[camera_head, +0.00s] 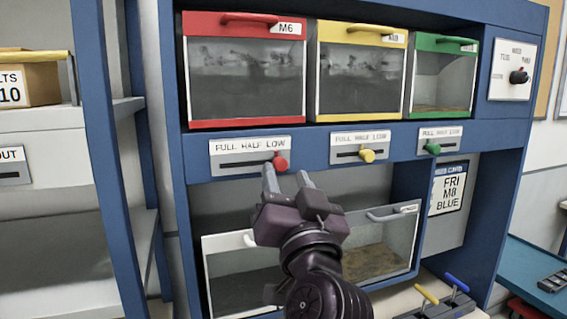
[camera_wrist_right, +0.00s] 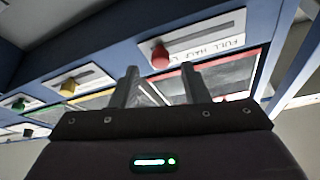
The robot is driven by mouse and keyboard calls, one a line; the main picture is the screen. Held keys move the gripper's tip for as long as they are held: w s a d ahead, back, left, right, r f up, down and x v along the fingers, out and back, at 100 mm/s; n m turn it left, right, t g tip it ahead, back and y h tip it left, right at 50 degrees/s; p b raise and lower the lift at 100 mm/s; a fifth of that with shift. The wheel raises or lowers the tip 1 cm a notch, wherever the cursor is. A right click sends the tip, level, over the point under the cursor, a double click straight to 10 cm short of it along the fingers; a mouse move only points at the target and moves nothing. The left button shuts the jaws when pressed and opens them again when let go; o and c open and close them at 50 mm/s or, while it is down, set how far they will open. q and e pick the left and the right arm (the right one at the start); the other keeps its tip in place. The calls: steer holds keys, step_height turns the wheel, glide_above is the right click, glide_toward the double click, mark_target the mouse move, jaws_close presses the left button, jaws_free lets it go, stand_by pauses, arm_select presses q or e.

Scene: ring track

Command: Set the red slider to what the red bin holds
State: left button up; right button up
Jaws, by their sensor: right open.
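The red bin (camera_head: 247,76), labelled M6, is at the upper left of the blue cabinet. Its window looks dark grey over most of its height, with a mottled band near the top; the exact fill level is hard to read. Below it is a plate (camera_head: 249,148) marked FULL HALF LOW. The red slider (camera_head: 280,161) sits at the plate's right end, by LOW. My right gripper (camera_head: 287,176) is open just below the red slider. In the right wrist view the slider (camera_wrist_right: 160,56) shows beyond and between the open fingers (camera_wrist_right: 162,82). My left gripper is out of view.
The yellow bin (camera_head: 361,72) and green bin (camera_head: 442,82) are to the right, with a yellow slider (camera_head: 367,155) and a green slider (camera_head: 433,148) below them. Clear lower bins (camera_head: 243,277) stand behind my right arm. A blue post (camera_head: 105,150) is left.

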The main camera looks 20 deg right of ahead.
mark_target(281, 169)
steer(key=x, duration=0.3)
steer(key=shift+w+a+f, duration=0.1)
steer(key=shift+w+f, duration=0.05)
steer(key=shift+w, duration=0.1)
steer(key=shift+s, duration=0.15)
steer(key=shift+c, duration=0.6)
jaws_close()
